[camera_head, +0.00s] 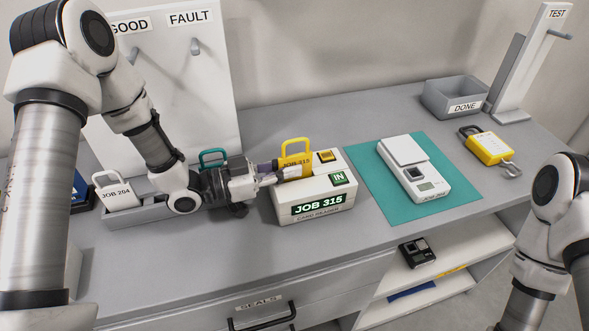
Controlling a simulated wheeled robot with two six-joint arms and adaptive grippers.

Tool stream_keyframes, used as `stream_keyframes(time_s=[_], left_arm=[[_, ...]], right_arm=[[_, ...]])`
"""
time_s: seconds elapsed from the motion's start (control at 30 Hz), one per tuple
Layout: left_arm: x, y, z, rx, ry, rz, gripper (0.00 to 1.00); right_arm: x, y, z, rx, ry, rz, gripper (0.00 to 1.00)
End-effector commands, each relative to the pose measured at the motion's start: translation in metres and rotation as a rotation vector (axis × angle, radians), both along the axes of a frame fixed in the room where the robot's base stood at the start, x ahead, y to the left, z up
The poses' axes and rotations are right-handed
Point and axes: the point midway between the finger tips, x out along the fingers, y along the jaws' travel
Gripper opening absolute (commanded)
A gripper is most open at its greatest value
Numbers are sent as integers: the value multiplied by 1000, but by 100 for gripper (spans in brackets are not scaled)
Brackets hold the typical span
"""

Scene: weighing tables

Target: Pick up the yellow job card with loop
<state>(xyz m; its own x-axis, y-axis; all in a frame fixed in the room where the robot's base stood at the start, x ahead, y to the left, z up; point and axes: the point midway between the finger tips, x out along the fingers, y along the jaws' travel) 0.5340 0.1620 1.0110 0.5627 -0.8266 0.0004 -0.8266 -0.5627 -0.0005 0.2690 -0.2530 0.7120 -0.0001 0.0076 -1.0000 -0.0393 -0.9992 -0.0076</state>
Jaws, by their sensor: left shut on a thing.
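The yellow job card (293,161) with a loop on top stands upright at the white card reader (315,208). Its print reads JOB 315. The reader's front display shows JOB 315, and a green IN sign is lit on its top. My left gripper (279,173) reaches in from the left and is shut on the yellow card at its left side. The card's lower part is hidden by the reader and fingers. My right arm shows at the right edge, but its gripper is out of view.
A tray (150,213) on the left holds a white JOB 204 card (115,191). A teal card (213,157) stands behind my left gripper. A scale (413,170) sits on a teal mat (375,202). A yellow device (487,146) and a DONE bin (455,98) are further right.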

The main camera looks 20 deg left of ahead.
Motion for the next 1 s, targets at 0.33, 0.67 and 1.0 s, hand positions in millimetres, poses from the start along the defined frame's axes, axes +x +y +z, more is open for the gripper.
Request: stream_keyframes(time_s=[0.33, 0.67, 1.0], left_arm=[[0, 0, 11, 2, -2, 0, 0], [0, 0, 69, 1, -5, 0, 0], [0, 0, 100, 1, 2, 0, 0]], right_arm=[[0, 0, -1, 0, 0, 0, 40], [0, 0, -5, 0, 0, 0, 40], [0, 0, -5, 0, 0, 0, 40]])
